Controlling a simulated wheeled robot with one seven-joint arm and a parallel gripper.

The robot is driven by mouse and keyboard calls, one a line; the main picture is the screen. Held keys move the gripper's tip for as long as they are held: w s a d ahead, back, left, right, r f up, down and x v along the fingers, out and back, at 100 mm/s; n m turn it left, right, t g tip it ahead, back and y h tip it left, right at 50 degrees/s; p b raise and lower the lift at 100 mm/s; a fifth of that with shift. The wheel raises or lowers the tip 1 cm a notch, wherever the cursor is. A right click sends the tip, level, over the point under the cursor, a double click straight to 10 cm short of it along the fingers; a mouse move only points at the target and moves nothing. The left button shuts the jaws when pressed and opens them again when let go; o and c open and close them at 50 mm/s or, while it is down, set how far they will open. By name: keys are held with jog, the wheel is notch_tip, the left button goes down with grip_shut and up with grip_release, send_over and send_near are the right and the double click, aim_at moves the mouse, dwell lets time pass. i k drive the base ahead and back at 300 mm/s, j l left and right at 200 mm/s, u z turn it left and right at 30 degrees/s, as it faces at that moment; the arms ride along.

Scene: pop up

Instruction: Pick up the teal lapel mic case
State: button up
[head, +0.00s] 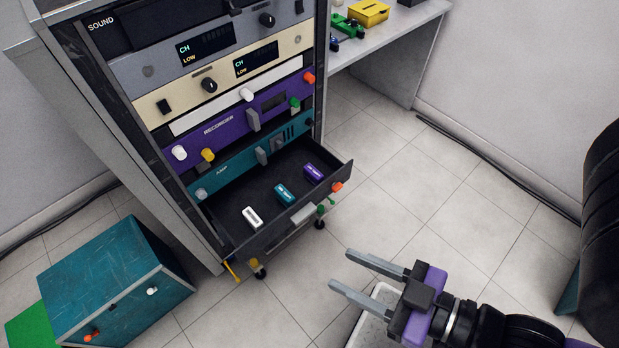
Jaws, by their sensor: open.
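The teal lapel mic case (285,193) is a small teal block lying in the open bottom drawer (232,247) of the sound rack. It lies between a white case (252,217) on its left and a purple case (314,172) on its right, apart from both. My gripper (340,270) is open and empty, with two grey fingers pointing left. It is in front of the drawer and to its lower right in the picture, clear of the case. The case is fully in view.
The rack (160,90) with purple and teal units stands above the drawer. A teal cabinet (110,275) is at lower left. A grey table (400,40) with yellow and green items is at the back. A white bin (372,310) sits under my gripper. Tiled floor to the right is mostly clear.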

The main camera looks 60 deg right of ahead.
aim_at(284, 195)
jog(key=u, duration=0.85)
jog(key=i+j+u, duration=0.2)
jog(key=i+u, duration=0.15)
jog(key=i, duration=0.2)
jog(key=i+u, duration=0.35)
jog(key=i, duration=0.25)
jog(key=i+j+z, duration=0.1)
jog(key=i+z, duration=0.15)
jog(key=i, duration=0.2)
jog(key=i+j+z, duration=0.25)
jog(key=i, duration=0.15)
jog(key=i+j+z, duration=0.2)
jog(key=i, duration=0.25)
jog(key=z, duration=3.2)
